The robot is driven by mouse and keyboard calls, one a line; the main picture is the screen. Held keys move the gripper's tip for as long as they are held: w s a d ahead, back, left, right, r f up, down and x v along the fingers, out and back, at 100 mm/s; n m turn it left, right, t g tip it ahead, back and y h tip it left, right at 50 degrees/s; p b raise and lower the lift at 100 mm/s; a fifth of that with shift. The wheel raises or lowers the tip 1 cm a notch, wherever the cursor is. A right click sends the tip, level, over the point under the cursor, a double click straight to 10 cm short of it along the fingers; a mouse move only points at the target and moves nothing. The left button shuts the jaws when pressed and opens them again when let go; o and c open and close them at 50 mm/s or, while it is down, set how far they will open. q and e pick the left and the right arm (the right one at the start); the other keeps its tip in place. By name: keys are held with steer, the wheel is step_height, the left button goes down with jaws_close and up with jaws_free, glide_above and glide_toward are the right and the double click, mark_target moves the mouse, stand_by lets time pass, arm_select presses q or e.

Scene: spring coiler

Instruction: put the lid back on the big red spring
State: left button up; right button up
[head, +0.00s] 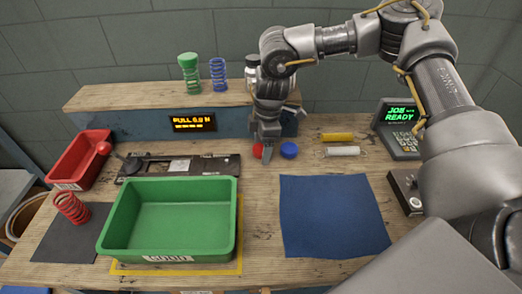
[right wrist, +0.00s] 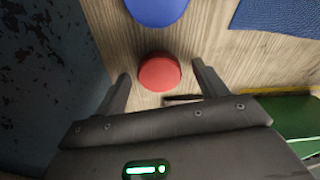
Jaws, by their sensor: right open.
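The big red spring (head: 71,207) stands without a lid on a dark mat at the left of the bench. A round red lid (head: 257,150) lies flat on the wood in front of the raised shelf. My right gripper (head: 266,150) is open and points down at the red lid. In the right wrist view the red lid (right wrist: 159,72) lies ahead of and between the two open fingers (right wrist: 160,85), and they do not visibly touch it. In the head view a finger hides part of the lid. My left gripper is not in view.
A blue lid (head: 289,150) lies just right of the red one. A green bin (head: 112,235) stands between spring and blue cloth (head: 333,215). A red bin (head: 66,172) is behind the spring. A green-capped spring (head: 189,72) and a blue spring (head: 218,75) stand on the shelf (head: 110,97).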

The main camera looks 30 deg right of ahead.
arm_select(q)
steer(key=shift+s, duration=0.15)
arm_select(e)
steer(key=shift+c, duration=1)
steer(key=c, duration=0.9)
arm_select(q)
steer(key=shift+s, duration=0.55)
arm_select(e)
steer(key=shift+r, duration=0.15)
